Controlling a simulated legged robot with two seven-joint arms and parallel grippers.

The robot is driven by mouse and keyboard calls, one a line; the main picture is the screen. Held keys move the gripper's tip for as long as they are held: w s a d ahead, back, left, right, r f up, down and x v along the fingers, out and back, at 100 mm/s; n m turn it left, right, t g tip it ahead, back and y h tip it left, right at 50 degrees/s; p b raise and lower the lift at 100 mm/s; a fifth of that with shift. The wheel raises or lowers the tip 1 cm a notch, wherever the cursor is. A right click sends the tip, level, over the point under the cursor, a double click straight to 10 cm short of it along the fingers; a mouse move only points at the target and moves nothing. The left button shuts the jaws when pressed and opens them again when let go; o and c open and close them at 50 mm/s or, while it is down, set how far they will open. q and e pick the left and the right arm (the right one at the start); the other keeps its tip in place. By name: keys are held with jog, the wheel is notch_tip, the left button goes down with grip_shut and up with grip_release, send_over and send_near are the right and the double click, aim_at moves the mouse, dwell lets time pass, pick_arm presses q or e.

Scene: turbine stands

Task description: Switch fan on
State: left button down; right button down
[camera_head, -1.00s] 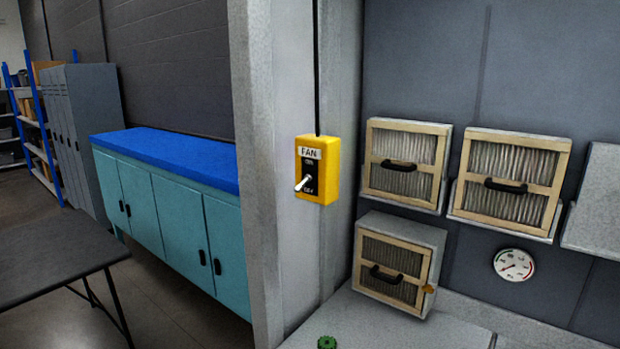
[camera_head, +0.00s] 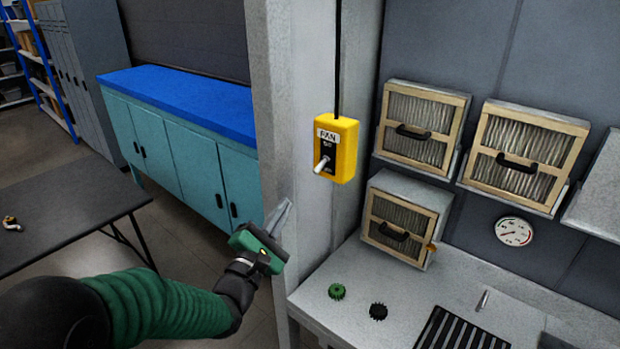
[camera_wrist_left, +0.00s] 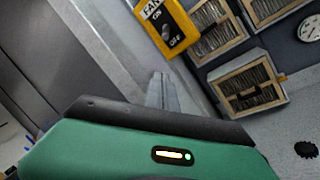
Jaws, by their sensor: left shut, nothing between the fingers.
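The yellow fan switch box (camera_head: 345,148) hangs on the grey pillar, under a black cable. Its white toggle lever (camera_head: 321,165) points down, toward the lower marking. In the left wrist view the box (camera_wrist_left: 166,24) is at the top, with ON and OFF readable and its lever tilted to the OFF side. My left gripper (camera_head: 283,208) is shut and empty, below and left of the box and apart from it. Its closed fingertips also show in the left wrist view (camera_wrist_left: 161,78). My right gripper is not in view.
Filter boxes (camera_head: 420,128) are on the wall to the right, one standing on the grey bench (camera_head: 330,305). A green gear (camera_head: 337,291) and a black gear (camera_head: 378,311) lie on the bench. A blue-topped cabinet (camera_head: 185,100) and a dark table (camera_head: 75,225) are at left.

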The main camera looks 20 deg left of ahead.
aim_at(320, 166)
pick_arm(q)
jog(key=w+d+r+p, duration=0.1)
jog(key=w+p, duration=0.1)
jog(key=w+d+r+p, duration=0.1)
jog(key=w, duration=0.2)
jog(key=w+d+r+p, duration=0.1)
jog(key=w+r+p, duration=0.1)
jog(key=w, duration=0.1)
jog(key=shift+r+p, duration=0.1)
jog(key=shift+p, duration=0.25)
jog(key=shift+s+d, duration=0.25)
jog(key=shift+w, duration=0.1)
